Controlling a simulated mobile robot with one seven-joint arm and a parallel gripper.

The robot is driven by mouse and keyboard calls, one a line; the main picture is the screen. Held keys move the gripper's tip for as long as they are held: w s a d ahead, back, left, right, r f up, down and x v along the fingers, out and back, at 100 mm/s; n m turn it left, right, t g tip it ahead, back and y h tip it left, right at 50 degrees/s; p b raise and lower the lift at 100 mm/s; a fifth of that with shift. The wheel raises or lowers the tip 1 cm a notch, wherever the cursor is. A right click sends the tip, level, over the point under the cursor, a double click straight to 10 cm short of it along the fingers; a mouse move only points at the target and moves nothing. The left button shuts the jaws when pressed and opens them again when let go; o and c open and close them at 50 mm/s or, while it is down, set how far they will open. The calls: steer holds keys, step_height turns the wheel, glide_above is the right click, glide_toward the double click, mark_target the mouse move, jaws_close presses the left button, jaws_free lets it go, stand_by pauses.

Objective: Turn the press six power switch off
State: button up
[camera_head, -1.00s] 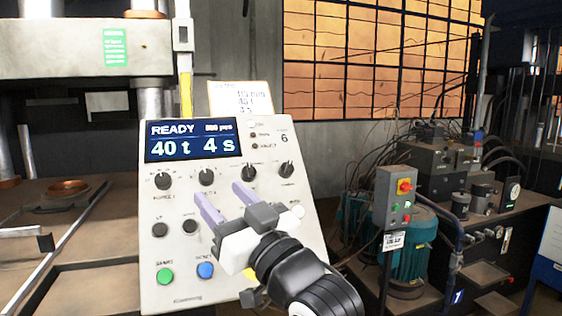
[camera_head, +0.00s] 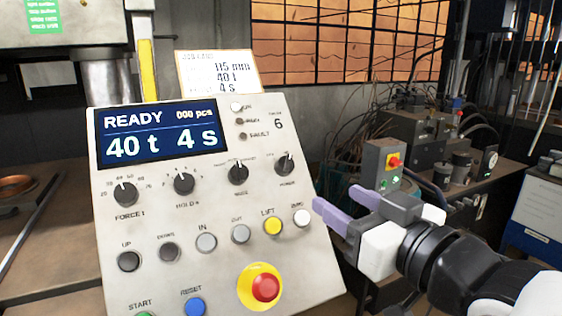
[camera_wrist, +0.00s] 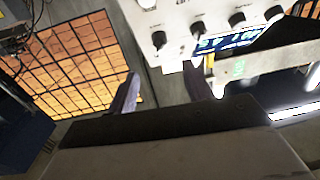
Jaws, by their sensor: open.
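The press control panel (camera_head: 190,205) stands at the left, number 6 printed at its upper right. Its display (camera_head: 158,132) reads READY, 000 pcs, 40 t, 4 s. The power switch (camera_head: 284,164) is the rightmost black rotary knob in the knob row; its pointer tips up, but its small position labels are too blurred to read. My gripper (camera_head: 335,207) is open and empty, to the right of and below this knob, beside the panel's right edge. In the wrist view my open fingers (camera_wrist: 162,92) have nothing between them, and the panel (camera_wrist: 178,22) shows upside down at the top.
Other knobs, such as force (camera_head: 126,194), hold (camera_head: 184,183) and mode (camera_head: 238,173), share the row. Below are push buttons and a red emergency stop (camera_head: 265,287). A grey box with a red button (camera_head: 393,162) stands behind my gripper. A note card (camera_head: 218,72) stands above the panel.

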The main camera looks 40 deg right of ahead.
mark_target(289, 167)
steer(key=w+p, duration=0.1)
steer(key=w, duration=0.3)
steer(key=w+d+p, duration=0.1)
steer(key=w+p, duration=0.1)
steer(key=w, duration=0.2)
steer(key=w+d+p, duration=0.1)
steer(key=w, duration=0.4)
steer(key=shift+r, duration=0.1)
steer(key=c, duration=1)
